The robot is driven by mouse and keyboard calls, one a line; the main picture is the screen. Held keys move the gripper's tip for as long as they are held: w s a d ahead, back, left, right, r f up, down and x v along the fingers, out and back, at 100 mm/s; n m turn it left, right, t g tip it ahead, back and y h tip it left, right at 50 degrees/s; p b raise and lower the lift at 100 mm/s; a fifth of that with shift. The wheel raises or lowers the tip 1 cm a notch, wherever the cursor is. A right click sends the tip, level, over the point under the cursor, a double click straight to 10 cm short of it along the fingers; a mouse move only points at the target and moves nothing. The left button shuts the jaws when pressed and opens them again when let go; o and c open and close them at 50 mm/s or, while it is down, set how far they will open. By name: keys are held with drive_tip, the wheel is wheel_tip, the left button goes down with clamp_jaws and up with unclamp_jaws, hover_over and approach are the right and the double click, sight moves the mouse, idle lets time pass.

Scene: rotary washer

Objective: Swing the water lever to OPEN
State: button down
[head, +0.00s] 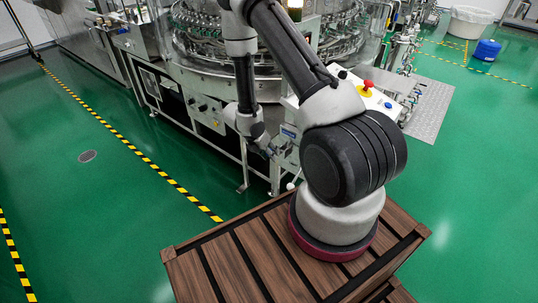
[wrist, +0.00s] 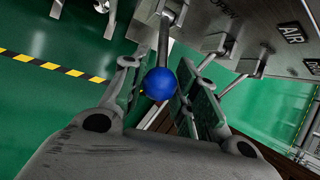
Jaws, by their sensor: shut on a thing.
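The water lever shows in the wrist view as a metal rod (wrist: 165,40) ending in a round blue knob (wrist: 160,83). The rod runs from the panel at the top of the picture down to the knob. My gripper (wrist: 163,88) has its fingers on both sides of the knob and is shut on it. In the head view my gripper (head: 270,150) reaches down to the front of the washer's panel, and the lever is too small and hidden to make out there.
The panel (wrist: 262,20) carries tilted lettering and AIR labels (wrist: 290,33). Another metal lever (wrist: 236,82) sticks out right of the knob. In the head view the rotary washer (head: 200,60) stands behind my arm, with a red button (head: 367,85) on its console. Green floor lies open at left.

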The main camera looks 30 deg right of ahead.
drive_tip(key=shift+w+d+r, duration=0.1)
drive_tip(key=c, duration=1.1)
unclamp_jaws()
drive_tip(key=v, duration=1.2)
